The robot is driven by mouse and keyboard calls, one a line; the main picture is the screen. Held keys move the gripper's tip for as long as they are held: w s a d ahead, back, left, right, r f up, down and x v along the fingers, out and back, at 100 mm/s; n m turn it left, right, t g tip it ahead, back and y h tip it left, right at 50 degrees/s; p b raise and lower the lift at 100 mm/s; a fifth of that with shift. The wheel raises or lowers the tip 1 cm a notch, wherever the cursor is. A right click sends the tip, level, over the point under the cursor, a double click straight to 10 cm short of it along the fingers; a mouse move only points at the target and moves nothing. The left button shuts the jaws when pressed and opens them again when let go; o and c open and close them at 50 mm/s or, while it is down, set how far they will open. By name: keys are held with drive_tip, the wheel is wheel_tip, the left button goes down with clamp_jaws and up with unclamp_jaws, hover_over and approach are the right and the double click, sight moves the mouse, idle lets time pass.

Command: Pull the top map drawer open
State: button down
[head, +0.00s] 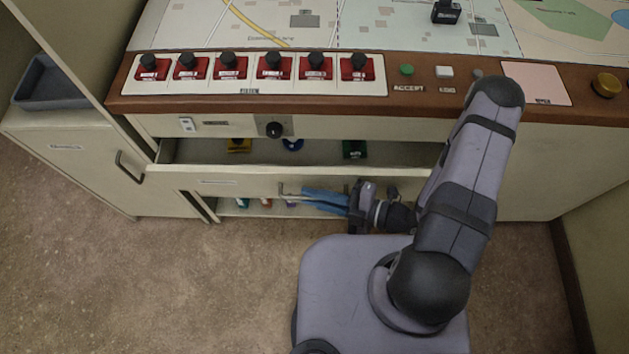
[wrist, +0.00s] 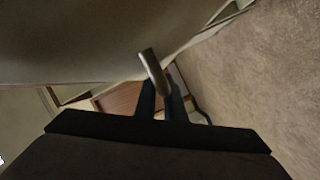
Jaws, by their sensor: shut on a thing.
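The top map drawer (head: 215,183) under the console is pulled out, and its inside shows behind its front. Its bar handle (head: 283,189) is on the drawer front. My gripper (head: 312,198), with blue fingers, is shut on the handle, coming from the right. In the wrist view the metal handle (wrist: 153,70) stands out between the two dark blue fingers of my gripper (wrist: 162,88). Part of the handle is hidden by the fingers.
Yellow (head: 239,145), blue (head: 292,145) and green (head: 355,149) items lie in the open drawer. Below it, small coloured items (head: 266,203) stand in a lower opening. A cabinet (head: 75,160) with a handle is at left. Open floor (head: 180,280) lies in front.

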drive_tip(key=shift+s, duration=0.25)
drive_tip(key=c, duration=2.1)
unclamp_jaws()
drive_tip(key=shift+d, duration=0.2)
drive_tip(key=shift+v, duration=3.55)
drive_tip(key=shift+s+a, duration=0.1)
